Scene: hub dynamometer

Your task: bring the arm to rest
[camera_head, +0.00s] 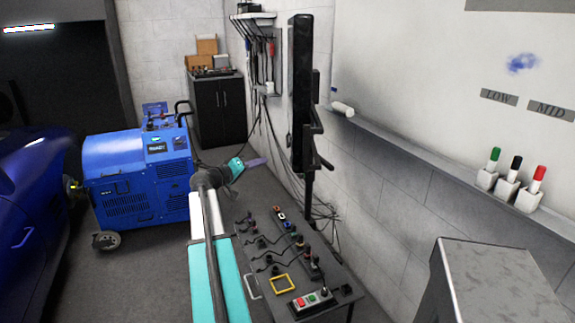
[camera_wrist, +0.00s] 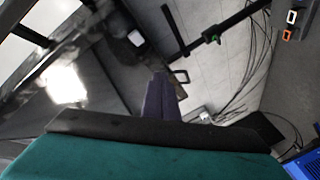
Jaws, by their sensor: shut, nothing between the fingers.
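My arm, with teal and white links, reaches up from the bottom of the head view. My gripper (camera_head: 258,162) is at its far end, a teal body with purple fingers pointing right, in front of the grey wall. In the wrist view the purple fingers (camera_wrist: 158,88) are together with nothing between them. The gripper appears clear of other things, though its exact distance to the wall is hard to tell.
A blue dynamometer unit (camera_head: 138,177) stands at left beside a blue car (camera_head: 35,200). A dark bench with connectors (camera_head: 262,270) is below right of the gripper. A wall-mounted black screen (camera_head: 301,95), marker holders (camera_head: 512,192) and a grey cabinet (camera_head: 490,285) are to the right.

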